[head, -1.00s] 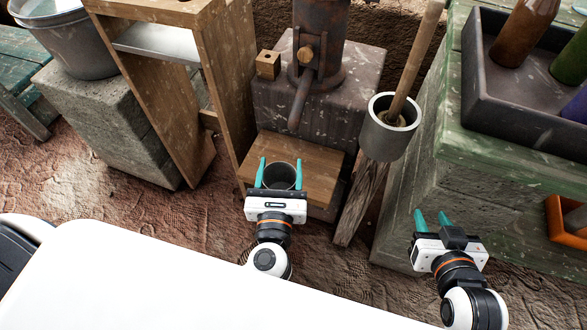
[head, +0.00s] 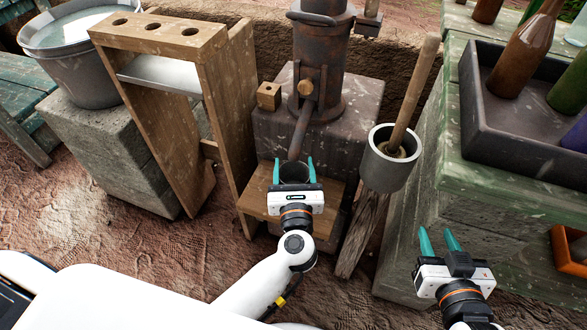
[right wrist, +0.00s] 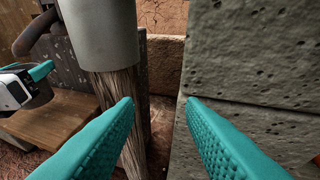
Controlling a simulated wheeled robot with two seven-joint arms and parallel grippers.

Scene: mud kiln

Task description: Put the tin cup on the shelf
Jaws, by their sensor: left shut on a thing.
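The tin cup (head: 293,175) is a dark, open-topped cup, upright between the teal fingers of my left gripper (head: 294,165). That gripper is shut on its sides. The cup appears just below the spout of the rusty pump (head: 320,75), over the back of a low wooden board (head: 258,203). Its base is hidden by the gripper, so I cannot tell whether it touches the board. A tall wooden stand (head: 170,35) with holes in its top and a pale inner shelf (head: 160,75) is at left. My right gripper (head: 436,234) is open and empty; its fingers also show in the right wrist view (right wrist: 159,103).
A grey mortar with a pestle (head: 388,170) stands on a wooden post (head: 360,225) right of the cup. A block wall (head: 425,215) and a dark tray of bottles (head: 475,130) are further right. A metal bucket (head: 85,55) stands at left.

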